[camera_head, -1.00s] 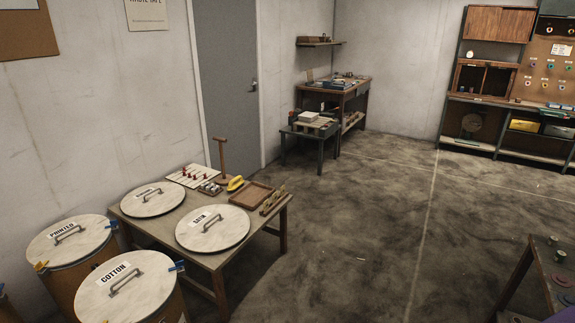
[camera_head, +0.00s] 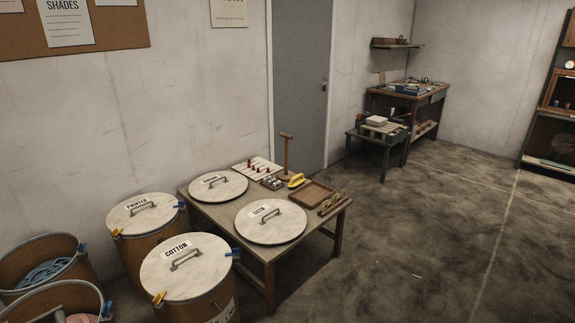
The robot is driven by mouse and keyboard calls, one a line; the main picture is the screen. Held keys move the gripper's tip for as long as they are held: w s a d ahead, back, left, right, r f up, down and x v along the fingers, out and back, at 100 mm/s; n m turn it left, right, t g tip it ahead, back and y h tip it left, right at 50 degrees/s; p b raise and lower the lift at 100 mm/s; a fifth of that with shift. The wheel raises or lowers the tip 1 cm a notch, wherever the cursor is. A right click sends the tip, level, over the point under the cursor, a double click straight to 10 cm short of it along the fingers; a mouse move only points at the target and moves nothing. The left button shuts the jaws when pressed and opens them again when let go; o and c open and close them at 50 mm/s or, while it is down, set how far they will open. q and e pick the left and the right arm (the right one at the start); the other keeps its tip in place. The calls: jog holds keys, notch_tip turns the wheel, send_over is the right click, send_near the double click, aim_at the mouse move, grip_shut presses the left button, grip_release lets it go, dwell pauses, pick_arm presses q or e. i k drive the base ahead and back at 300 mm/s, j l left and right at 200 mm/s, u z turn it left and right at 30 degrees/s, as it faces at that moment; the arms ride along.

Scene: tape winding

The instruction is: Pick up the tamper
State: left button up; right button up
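The likely tamper is an upright wooden T-handled tool (camera_head: 285,155) at the back right corner of the low wooden table (camera_head: 256,260). Its crossbar is on top and its lower end stands by the table's back edge. The picture is too small to show its foot clearly. Nothing holds it. Neither of my grippers is in view.
Round lids, one the satin lid (camera_head: 271,222), a yellow-handled item (camera_head: 296,181) and a shallow wooden tray (camera_head: 304,195) lie on the table. The printed drum (camera_head: 145,215), cotton drum (camera_head: 186,270) and an open bin (camera_head: 40,265) stand left. Floor (camera_head: 420,240) right is clear.

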aim_at(286, 175)
jog(key=i+l+z, duration=0.35)
jog(key=i, duration=0.15)
jog(key=i+z, duration=0.3)
jog(key=i, duration=0.15)
jog(key=i+z, duration=0.2)
jog(key=i, duration=1.45)
jog(key=i+l+u, duration=0.1)
jog(key=i+u, duration=0.15)
jog(key=i, duration=0.2)
jog(key=i+l+u, duration=0.25)
jog(key=i, duration=0.2)
jog(key=i+l+u, duration=0.25)
jog(key=i, duration=0.2)
jog(key=i+l+u, duration=0.3)
jog(key=u, duration=0.15)
jog(key=i+l+u, duration=0.5)
jog(key=k+j, duration=0.05)
jog(key=k, duration=0.05)
